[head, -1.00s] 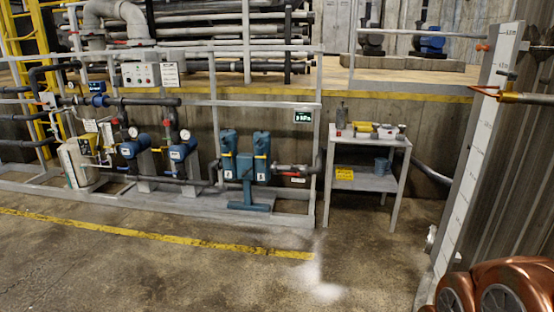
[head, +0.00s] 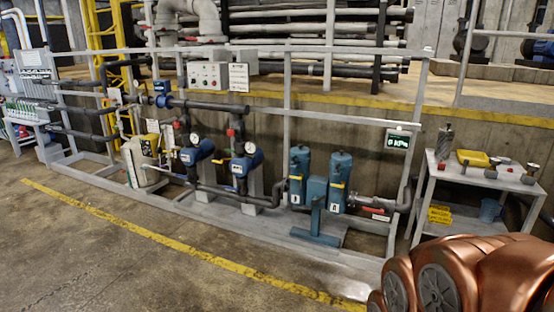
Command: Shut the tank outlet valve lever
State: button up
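I cannot tell for certain which part is the tank outlet valve lever. A pale upright tank (head: 140,163) stands at the left of the pipe skid, with small yellow and dark fittings close beside it. A small red handle (head: 373,210) shows on the pipe right of the two teal filter housings (head: 340,180). Yellow levers (head: 337,186) show on the housings. Copper-coloured links of my arm fill the lower right corner. My gripper is not in view.
Grey rails (head: 290,120) frame the skid, with blue pumps (head: 247,158), a control box (head: 208,75) and a pressure display (head: 397,141). A grey cart (head: 470,178) stands at right. The floor before the yellow line (head: 190,245) is clear.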

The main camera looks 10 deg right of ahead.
aim_at(382, 211)
jog(key=z, duration=0.3)
jog(key=i, duration=1.75)
jog(key=z, duration=0.45)
jog(key=i, duration=0.7)
jog(key=u, duration=1.5)
